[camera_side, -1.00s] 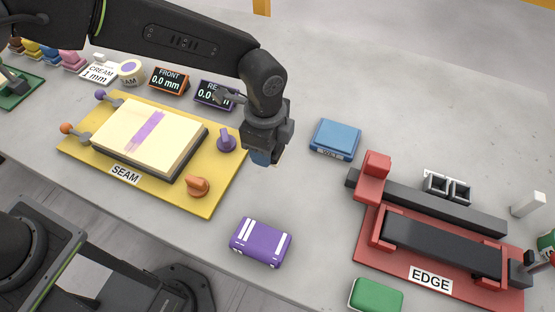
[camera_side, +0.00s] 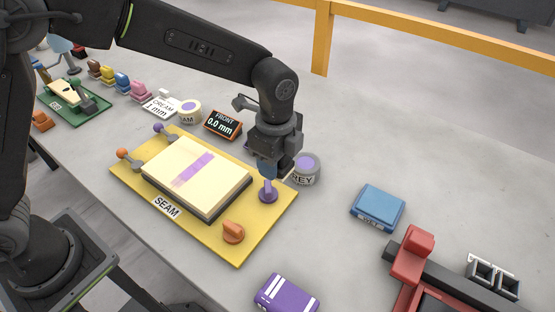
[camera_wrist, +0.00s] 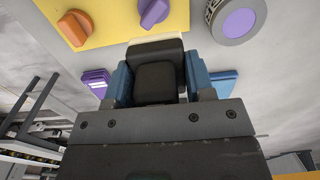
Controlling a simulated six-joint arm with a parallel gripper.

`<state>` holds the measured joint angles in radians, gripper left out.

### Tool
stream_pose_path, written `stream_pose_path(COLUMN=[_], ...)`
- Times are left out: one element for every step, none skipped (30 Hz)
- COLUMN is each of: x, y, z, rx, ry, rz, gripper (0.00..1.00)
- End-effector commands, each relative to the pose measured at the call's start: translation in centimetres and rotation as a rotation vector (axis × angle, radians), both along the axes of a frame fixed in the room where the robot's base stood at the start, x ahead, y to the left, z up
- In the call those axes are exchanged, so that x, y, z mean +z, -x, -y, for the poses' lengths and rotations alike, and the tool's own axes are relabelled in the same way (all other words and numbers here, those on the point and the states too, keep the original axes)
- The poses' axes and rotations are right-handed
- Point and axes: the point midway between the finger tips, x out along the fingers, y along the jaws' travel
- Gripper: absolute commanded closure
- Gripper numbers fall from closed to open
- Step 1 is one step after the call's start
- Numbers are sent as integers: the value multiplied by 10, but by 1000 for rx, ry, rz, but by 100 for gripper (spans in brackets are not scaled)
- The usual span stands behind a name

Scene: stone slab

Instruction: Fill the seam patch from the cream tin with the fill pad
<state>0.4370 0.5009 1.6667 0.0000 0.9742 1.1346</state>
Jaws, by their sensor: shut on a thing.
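My gripper (camera_side: 277,167) is shut on the fill pad, a dark block with a pale edge (camera_wrist: 158,75), between its blue fingers in the wrist view. In the side view the gripper hangs near the purple knob, and the pad is mostly hidden there. The seam patch (camera_side: 193,168) is a purple strip across the cream slab (camera_side: 222,185). My gripper is right of the slab, apart from the patch.
The yellow SEAM board (camera_side: 200,235) carries a purple knob (camera_side: 268,192) and an orange knob (camera_side: 233,232). A grey tin (camera_side: 305,168) is just right of my gripper. A blue block (camera_side: 377,207) and purple block (camera_side: 286,295) lie to the right and front.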

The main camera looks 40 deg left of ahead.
Motion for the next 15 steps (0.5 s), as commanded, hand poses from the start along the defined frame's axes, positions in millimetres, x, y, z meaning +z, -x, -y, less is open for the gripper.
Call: stream_pose_path(x=[0,0,0,0,0,0,0,0,0,0,0,1,2,3,4], y=[0,0,0,0,0,0,0,0,0,0,0,0,0,0,1], z=[0,0,0,0,0,0,0,0,0,0,0,-2,-5,-9,-17], rx=[0,0,0,0,0,0,0,0,0,0,2,8,16,28,50], ry=[0,0,0,0,0,0,0,0,0,0,0,1,1,1,1], rz=[1,1,1,1,1,1,1,1,1,1,1,1,1,2,2], gripper=[66,69,70,70,70,70,70,70,70,70,70,70,70,70,70])
